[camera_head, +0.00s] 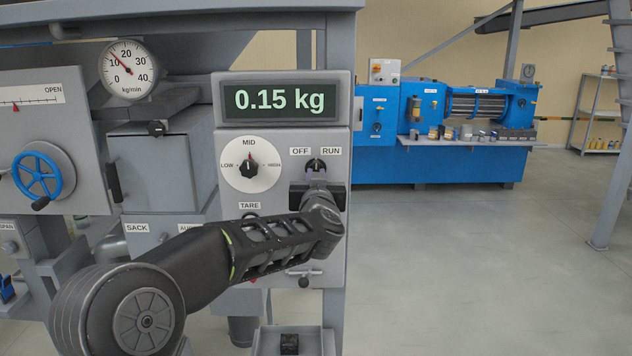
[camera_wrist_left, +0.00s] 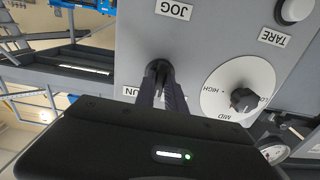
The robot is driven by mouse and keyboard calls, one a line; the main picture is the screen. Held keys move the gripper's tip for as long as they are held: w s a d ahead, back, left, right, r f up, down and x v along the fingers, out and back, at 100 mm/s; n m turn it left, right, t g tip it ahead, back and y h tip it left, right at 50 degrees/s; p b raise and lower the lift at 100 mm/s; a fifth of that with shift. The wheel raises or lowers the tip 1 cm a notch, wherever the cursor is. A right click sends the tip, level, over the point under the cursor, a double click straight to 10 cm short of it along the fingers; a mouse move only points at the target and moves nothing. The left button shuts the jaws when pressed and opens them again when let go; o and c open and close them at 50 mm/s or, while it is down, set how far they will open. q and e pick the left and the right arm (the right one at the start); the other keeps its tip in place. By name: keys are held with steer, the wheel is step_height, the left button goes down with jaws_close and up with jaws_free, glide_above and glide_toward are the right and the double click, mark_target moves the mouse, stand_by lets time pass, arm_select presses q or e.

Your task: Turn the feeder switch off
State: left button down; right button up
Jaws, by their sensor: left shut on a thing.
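The feeder switch (camera_head: 316,164) is a small dark knob on the grey control panel (camera_head: 222,215), below the OFF and RUN labels. My left gripper (camera_head: 316,174) reaches it from the front and is shut on it. In the left wrist view the two fingers (camera_wrist_left: 166,88) close around the dark switch knob (camera_wrist_left: 158,66), and the panel appears upside down. The fingers hide much of the knob, so I cannot tell which way it points. My right gripper is in neither view.
The display (camera_head: 279,100) above reads 0.15 kg. A LOW–MID–HIGH dial (camera_head: 250,169) sits just left of the switch, its pointer near MID. The TARE button (camera_head: 250,216) is partly hidden by my arm. A blue machine (camera_head: 450,160) stands behind; the floor at right is clear.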

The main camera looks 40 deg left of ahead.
arm_select(q)
steer(key=n+b, duration=0.2)
steer(key=n, duration=0.4)
steer(key=shift+f, duration=0.1)
steer(key=shift+n, duration=0.3)
steer(key=c, duration=1.4)
jaws_free()
steer(key=shift+d, duration=0.1)
steer(key=b+v, duration=0.1)
steer(key=v, duration=0.6)
steer(key=shift+s+d+b, duration=0.2)
steer(key=shift+s+b, duration=0.1)
steer(key=shift+b, duration=0.05)
